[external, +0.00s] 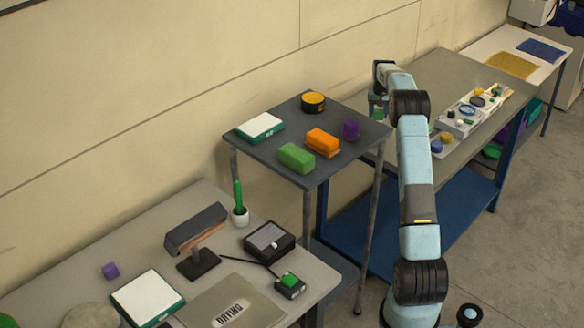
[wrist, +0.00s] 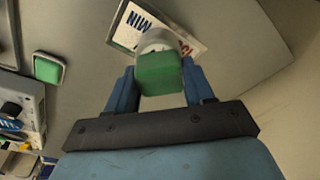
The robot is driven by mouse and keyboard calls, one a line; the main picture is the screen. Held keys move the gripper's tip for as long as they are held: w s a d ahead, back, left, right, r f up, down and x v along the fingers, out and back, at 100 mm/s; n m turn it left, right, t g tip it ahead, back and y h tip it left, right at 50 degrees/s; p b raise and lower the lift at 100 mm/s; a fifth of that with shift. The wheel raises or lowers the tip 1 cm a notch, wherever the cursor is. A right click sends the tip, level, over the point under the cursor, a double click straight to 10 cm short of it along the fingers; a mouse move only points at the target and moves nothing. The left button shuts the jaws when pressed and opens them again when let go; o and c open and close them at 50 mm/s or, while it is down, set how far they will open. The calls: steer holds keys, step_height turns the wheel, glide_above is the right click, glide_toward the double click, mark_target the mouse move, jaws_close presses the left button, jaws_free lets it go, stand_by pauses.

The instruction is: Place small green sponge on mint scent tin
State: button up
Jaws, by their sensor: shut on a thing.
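My gripper (wrist: 158,92) is shut on a small green sponge (wrist: 158,75), held between its blue fingers in the wrist view. Just beyond the sponge is a pale round tin (wrist: 154,37), partly hidden by it. A white card (wrist: 180,38) under the tin carries lettering that starts "MIN", so this looks like the mint scent tin. I cannot tell whether sponge and tin touch. In the external view my gripper (external: 379,100) is low over the left end of the grey workbench (external: 450,75), with the tin hidden or too small to make out.
A green square with a pale rim (wrist: 48,68) lies to the left in the wrist view. A white tray (external: 460,133) with several small items stands on the bench. A dark side table (external: 290,115) holds green and orange blocks. The wall is close behind.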

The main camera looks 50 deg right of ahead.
steer(key=o, duration=1)
steer(key=shift+f, duration=0.1)
